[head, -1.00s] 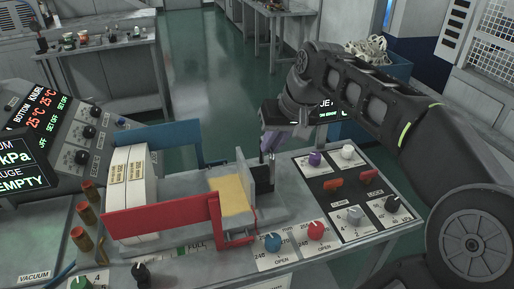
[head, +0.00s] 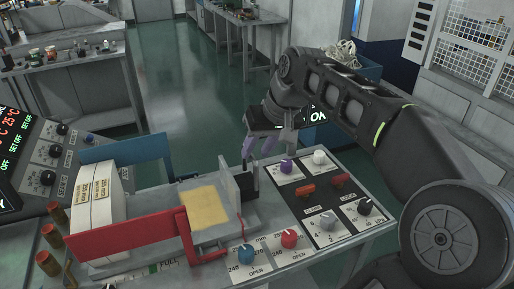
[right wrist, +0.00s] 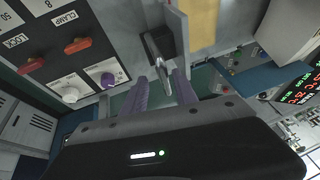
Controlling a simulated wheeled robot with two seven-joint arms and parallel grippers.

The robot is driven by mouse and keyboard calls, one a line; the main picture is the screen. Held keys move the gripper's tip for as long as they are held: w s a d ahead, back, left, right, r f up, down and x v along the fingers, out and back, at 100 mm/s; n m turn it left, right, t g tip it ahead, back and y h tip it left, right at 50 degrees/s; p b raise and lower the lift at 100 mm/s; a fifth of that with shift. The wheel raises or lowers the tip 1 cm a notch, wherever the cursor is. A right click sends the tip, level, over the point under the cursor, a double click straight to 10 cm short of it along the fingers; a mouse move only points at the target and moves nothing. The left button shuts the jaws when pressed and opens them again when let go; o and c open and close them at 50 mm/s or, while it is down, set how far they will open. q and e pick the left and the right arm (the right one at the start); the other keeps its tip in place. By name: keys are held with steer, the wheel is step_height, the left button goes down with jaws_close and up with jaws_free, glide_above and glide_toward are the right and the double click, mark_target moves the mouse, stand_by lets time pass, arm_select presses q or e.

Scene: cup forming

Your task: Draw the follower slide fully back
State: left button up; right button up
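The follower slide (head: 229,186) is a grey upright plate at the right end of the yellow pad (head: 205,208) in the head view. A black block (head: 250,180) with a metal handle stands on its right side. In the right wrist view the block (right wrist: 160,44) and the metal handle (right wrist: 157,62) show, the handle reaching between my purple fingers. My left gripper is out of view.
A red guard (head: 130,238) and a blue guard (head: 125,155) flank the trough, with white drums (head: 105,200) at left. A control panel with a purple knob (head: 286,166), orange switch (head: 305,192) and other dials lies close right of the slide.

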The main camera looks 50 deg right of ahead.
steer(key=v, duration=0.7)
steer(key=shift+s+r, duration=0.15)
steer(key=shift+r, duration=0.25)
steer(key=shift+a+f, duration=0.1)
stand_by(0.4)
